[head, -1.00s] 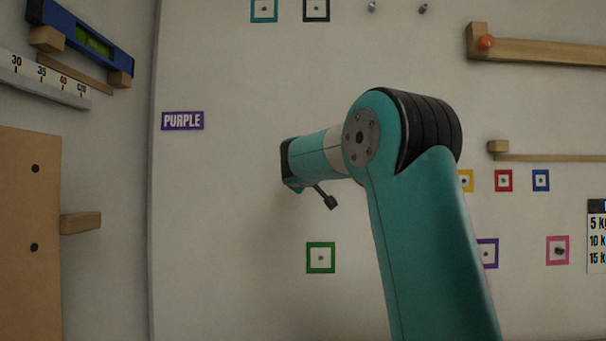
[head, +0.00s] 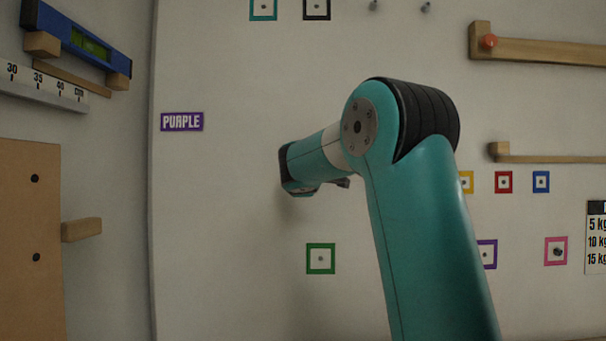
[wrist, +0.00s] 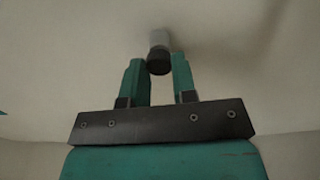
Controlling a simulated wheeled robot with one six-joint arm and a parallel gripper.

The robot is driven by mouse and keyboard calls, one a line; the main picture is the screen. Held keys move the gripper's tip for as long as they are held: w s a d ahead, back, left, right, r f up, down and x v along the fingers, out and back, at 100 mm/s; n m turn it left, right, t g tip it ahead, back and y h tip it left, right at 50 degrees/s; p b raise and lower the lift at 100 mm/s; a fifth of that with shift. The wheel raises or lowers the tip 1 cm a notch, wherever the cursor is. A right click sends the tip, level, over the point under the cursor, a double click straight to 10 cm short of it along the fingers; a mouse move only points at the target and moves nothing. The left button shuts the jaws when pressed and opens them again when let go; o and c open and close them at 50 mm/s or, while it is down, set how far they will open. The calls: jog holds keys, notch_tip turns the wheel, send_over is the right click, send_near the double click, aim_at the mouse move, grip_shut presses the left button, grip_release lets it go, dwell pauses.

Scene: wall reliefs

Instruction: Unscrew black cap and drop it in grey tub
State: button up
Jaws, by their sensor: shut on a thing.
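The black cap (wrist: 158,64) shows in the wrist view at the end of a short grey stub (wrist: 159,39) that stands out from the pale wall. My gripper (wrist: 160,67) has one teal finger on each side of the cap and is shut on it. The cap is still against the stub's end. In the head view my arm reaches toward the wall, and its wrist hides the fingers, cap and stub. No grey tub is visible in either view.
The wall carries a purple label (head: 182,122), a green square (head: 320,258) below my wrist, and several other coloured squares. Wooden ledges (head: 545,48) jut out at right. A blue level (head: 80,35) and a wooden peg (head: 82,229) stick out at left.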

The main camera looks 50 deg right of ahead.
jog(key=n, duration=0.2)
jog(key=shift+f+n+p, duration=0.15)
jog(key=shift+n+p, duration=0.15)
jog(key=n+p, duration=0.3)
jog(key=n, duration=0.2)
jog(key=o, duration=0.6)
